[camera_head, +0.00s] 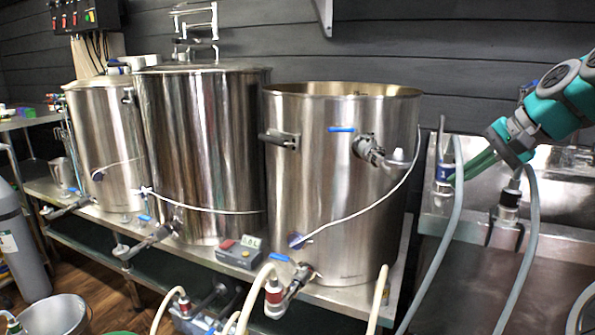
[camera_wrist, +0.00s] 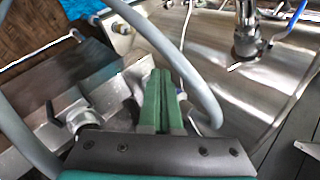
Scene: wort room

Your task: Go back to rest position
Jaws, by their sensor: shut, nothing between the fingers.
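My gripper (camera_head: 468,168) is at the right of the head view, at the end of my teal and grey arm. Its green fingers point down and left, in front of the sink area and beside a grey hose. In the wrist view the fingers (camera_wrist: 160,80) lie together, shut and empty. A grey hose loops around behind them there. I cannot tell whether the gripper touches the hose.
Three steel kettles stand on a metal bench; the nearest is the open kettle (camera_head: 340,190), with valves and hoses. A steel sink (camera_head: 560,185) is at the right, with grey hoses (camera_head: 440,250) hanging before it. A bucket (camera_head: 55,318) and gas cylinder (camera_head: 20,245) are at left.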

